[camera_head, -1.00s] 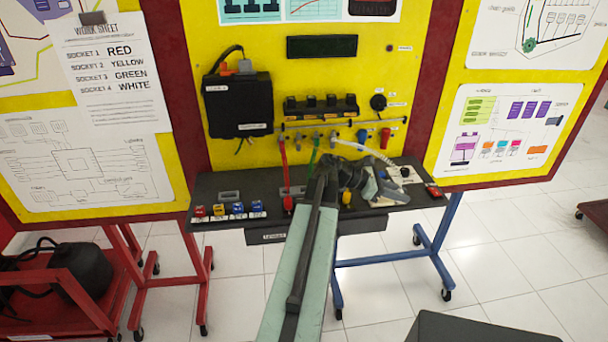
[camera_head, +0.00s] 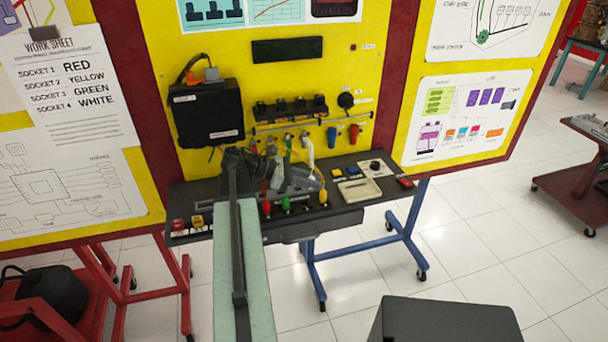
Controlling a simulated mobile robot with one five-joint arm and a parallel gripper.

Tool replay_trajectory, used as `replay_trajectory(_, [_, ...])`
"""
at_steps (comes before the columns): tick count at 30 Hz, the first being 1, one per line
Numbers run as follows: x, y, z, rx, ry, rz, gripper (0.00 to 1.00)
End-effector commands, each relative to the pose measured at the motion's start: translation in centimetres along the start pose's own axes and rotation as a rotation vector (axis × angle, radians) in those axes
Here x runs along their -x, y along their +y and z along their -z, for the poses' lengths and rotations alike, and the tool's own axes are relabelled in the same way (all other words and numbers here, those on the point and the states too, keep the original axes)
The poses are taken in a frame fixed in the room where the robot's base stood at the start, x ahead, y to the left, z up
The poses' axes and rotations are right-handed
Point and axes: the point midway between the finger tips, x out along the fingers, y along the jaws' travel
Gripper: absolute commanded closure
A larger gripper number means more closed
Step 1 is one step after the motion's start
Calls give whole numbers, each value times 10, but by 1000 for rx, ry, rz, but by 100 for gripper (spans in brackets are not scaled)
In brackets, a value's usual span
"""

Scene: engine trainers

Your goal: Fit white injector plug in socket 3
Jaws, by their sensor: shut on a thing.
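The white plug's cable (camera_head: 309,149) hangs from the yellow board down to my gripper (camera_head: 306,181), low over the dark desk (camera_head: 345,214). My gripper is shut, apparently on the white plug, which is too small and covered to make out. A red plug (camera_head: 266,208), a green plug (camera_head: 286,204) and a yellow plug (camera_head: 322,195) stand along the desk's front, beside and below my gripper. I cannot make out socket 3 or its label; my arm and gripper cover part of that area.
A cream tray (camera_head: 360,190) lies right of my gripper. A red block (camera_head: 178,224) and a yellow block (camera_head: 197,221) sit at the desk's left end. The work sheet (camera_head: 68,85) lists green for socket 3 and white for socket 4. Blue and red connectors hang above.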

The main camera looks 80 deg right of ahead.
Motion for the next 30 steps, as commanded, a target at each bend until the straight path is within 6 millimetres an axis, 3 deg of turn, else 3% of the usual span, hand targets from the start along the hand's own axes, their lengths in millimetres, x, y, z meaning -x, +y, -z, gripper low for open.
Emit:
replay_trajectory(2, [16, 2, 1, 7, -1, -16, 100])
replay_trajectory(6, [22, 2, 4, 9, -1, -20, 100])
replay_trajectory(14, [17, 2, 14, 9, -1, -20, 100])
replay_trajectory(24, [3, 2, 48, 10, -1, -21, 100])
replay_trajectory(30, [0, 2, 57, 10, -1, -21, 100])
